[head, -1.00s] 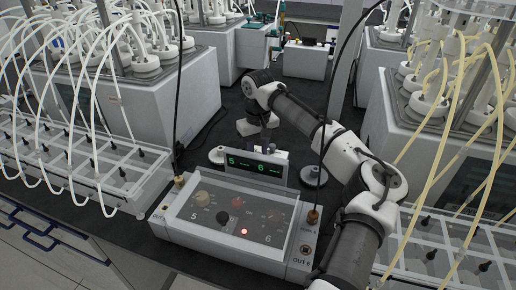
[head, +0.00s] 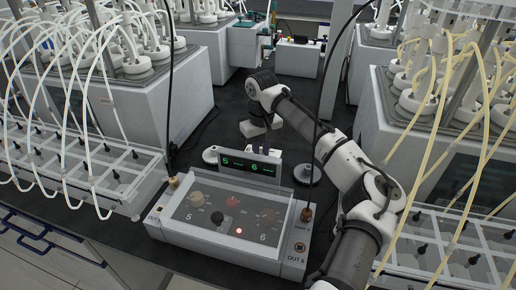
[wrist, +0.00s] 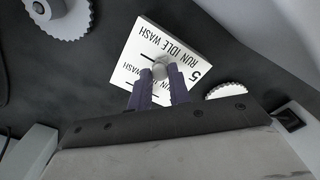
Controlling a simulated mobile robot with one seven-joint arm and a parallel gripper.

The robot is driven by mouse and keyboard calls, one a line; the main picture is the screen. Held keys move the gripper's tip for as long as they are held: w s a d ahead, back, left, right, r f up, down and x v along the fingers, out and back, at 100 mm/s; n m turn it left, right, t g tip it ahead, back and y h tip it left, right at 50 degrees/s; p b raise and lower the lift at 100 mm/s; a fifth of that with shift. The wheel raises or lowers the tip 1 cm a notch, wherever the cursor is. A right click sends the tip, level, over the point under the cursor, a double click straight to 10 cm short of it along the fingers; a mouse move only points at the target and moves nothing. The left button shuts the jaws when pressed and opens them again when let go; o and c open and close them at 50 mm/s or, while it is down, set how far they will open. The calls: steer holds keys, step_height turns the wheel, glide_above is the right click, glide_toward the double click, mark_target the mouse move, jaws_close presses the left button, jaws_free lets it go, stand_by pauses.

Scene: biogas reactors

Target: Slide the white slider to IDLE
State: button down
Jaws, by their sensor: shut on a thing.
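In the wrist view, a white plate (wrist: 143,37) carries the printed words RUN IDLE WASH in two rows, a 5 and dark lines. A small pale slider knob (wrist: 160,68) stands on it. My gripper (wrist: 160,72) has its two purple fingers shut on this knob, one on each side. The fingers cover part of the plate, and I cannot tell which word the knob is at. In the head view, my arm reaches behind the green-digit display (head: 250,166), which partly hides the gripper and hides the plate.
A console (head: 220,215) with knobs and a red light stands in front of the display. Pale round discs lie on either side, one at right (head: 307,174). Tube-filled reactor units (head: 130,95) flank the dark bench. Black cables hang nearby.

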steer(key=c, duration=1.3)
jaws_free()
step_height(320, 180, up, 14)
steer(key=b, duration=0.1)
steer(key=shift+b, duration=0.3)
steer(key=shift+s+f, duration=0.1)
steer(key=shift+f, duration=0.05)
